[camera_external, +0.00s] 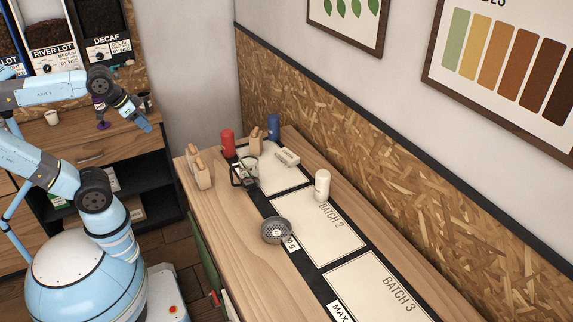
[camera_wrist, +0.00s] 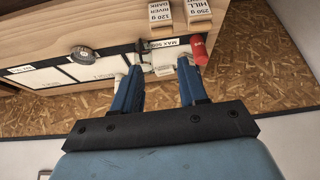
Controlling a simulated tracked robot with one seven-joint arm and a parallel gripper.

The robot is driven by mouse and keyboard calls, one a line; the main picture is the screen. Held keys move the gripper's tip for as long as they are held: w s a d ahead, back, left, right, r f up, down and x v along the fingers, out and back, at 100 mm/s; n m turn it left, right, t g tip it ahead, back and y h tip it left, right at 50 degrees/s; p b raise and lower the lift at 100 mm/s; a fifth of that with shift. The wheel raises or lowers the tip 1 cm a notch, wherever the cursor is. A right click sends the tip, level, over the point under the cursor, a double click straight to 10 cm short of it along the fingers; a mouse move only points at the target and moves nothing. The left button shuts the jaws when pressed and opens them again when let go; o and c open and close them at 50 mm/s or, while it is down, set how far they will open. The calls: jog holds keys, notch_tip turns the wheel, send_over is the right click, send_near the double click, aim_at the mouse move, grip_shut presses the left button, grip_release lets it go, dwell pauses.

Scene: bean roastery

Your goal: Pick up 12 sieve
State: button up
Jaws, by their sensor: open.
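The sieve (camera_external: 277,230) is a round, dark grey, perforated piece. It lies on the dark strip of the wooden table, at the left edge of the BATCH 2 panel, beside a small white label. It also shows in the wrist view (camera_wrist: 82,53), at upper left. Any number on it is too small to read. My gripper (camera_external: 146,122) is open and empty, raised at the left and well away from the sieve. In the wrist view its two blue fingers (camera_wrist: 160,68) are spread apart, with the sieve to their left.
On the table's far end stand a red container (camera_external: 227,142), a blue container (camera_external: 273,127), a black-framed item (camera_external: 244,173) and labelled bags (camera_external: 200,170). A white bottle (camera_external: 322,185) stands right of the sieve. The wall panel (camera_external: 400,180) borders the table. The BATCH 3 panel (camera_external: 372,296) is clear.

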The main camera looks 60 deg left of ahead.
jog(key=w+d+f+n+g+h, duration=0.25)
jog(key=w+d+f+n, duration=0.85)
jog(key=w+d+f, duration=0.9)
jog(key=d+r+n+t+h, duration=0.1)
jog(key=d+r+n+h, duration=0.5)
jog(key=d+r, duration=0.15)
notch_tip(320, 180, up, 13)
jog(key=w+n+t+h, duration=0.1)
jog(key=n+t+h, duration=0.2)
jog(key=n+h, duration=0.15)
jog(key=y, duration=0.1)
send_near(271, 240)
jog(key=shift+w+d+f, duration=0.6)
jog(key=shift+w+d, duration=0.1)
jog(key=shift+w, duration=0.15)
jog(key=shift+x, duration=2.75)
